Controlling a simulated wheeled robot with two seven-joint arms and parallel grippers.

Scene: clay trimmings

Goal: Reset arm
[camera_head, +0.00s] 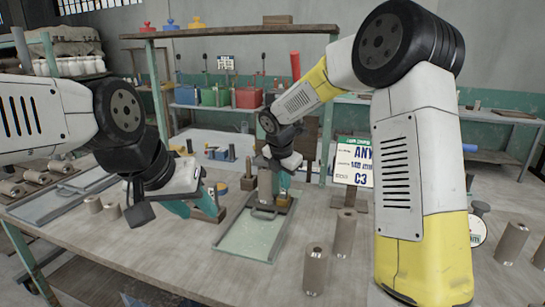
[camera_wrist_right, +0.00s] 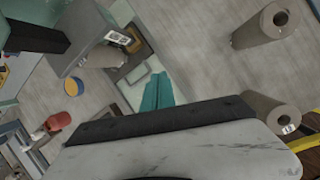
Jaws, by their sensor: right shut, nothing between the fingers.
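My left arm comes in from the left of the head view. Its gripper (camera_head: 194,202) hangs over the bench near the left tray, with teal fingers angled down to the right. Whether its fingers are open is unclear. My right arm reaches in from the right and bends back to the middle. Its gripper (camera_head: 282,184) hangs behind the front tray, partly hidden by the wrist. In the right wrist view the teal fingers of the right gripper (camera_wrist_right: 158,93) lie together, with nothing seen between them.
A pale green tray (camera_head: 247,238) lies at the bench middle, another tray (camera_head: 50,206) at the left. Grey-brown cylinders (camera_head: 316,270) stand in front and right; several lie at the left. A sign (camera_head: 353,163) stands behind. The bench front is clear left of centre.

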